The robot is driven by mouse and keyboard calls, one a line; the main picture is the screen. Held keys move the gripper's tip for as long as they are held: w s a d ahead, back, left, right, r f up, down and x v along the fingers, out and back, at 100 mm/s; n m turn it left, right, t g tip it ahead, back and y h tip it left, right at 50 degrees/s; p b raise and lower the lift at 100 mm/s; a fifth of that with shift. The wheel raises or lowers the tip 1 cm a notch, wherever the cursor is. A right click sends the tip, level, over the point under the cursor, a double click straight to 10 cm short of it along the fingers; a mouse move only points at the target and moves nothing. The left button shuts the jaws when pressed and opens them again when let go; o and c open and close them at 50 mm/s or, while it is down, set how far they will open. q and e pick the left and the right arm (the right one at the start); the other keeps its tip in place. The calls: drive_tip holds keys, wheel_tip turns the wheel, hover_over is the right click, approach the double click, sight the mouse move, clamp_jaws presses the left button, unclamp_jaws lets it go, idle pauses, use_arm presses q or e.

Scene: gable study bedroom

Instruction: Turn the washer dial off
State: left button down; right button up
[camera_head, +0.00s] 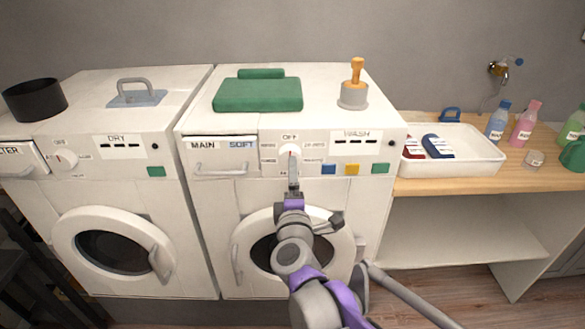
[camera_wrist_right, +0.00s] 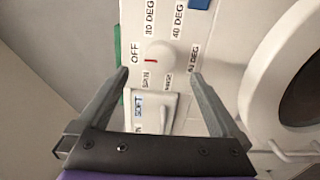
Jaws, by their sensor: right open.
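The washer (camera_head: 230,110) is the right of two white machines in the head view. Its round white dial (camera_head: 291,153) sits on the front panel under the label OFF, partly hidden by my right gripper (camera_head: 293,180). In the right wrist view the dial (camera_wrist_right: 160,55) is ringed by labels, and its short red mark lies on the side facing OFF (camera_wrist_right: 134,54), near SPIN; I cannot tell its exact setting. My right gripper (camera_wrist_right: 160,76) is open, its fingers apart on either side of the dial's line, with no clear contact. My left gripper is not in view.
The detergent drawer (camera_head: 223,167) is left of the dial; coloured buttons (camera_head: 352,169) are right. The round door (camera_head: 240,250) is below. The dryer (camera_head: 95,190) stands left, a wooden counter (camera_head: 470,184) right.

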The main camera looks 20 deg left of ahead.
drive_tip(key=shift+v, duration=1.25)
drive_tip(key=s+d+f+m+g+h+p, duration=0.1)
drive_tip(key=s+d+f+m+g+p, duration=0.2)
drive_tip(key=s+d+m, duration=0.4)
drive_tip(key=s+d+f+m+g+h+p, duration=0.2)
drive_tip(key=s+d+f+m+g+p, duration=0.2)
drive_tip(key=s+d+m, duration=0.3)
drive_tip(key=s+d+f+m+g+h+p, duration=0.2)
drive_tip(key=s+d+f+m+g, duration=0.3)
drive_tip(key=s+d, duration=0.6)
drive_tip(key=d+m+p, duration=0.1)
drive_tip(key=d+m, duration=0.1)
drive_tip(key=d, duration=0.4)
drive_tip(key=shift+s+d+f, duration=0.25)
drive_tip(key=shift+s+f, duration=0.15)
drive_tip(key=shift+c, duration=0.3)
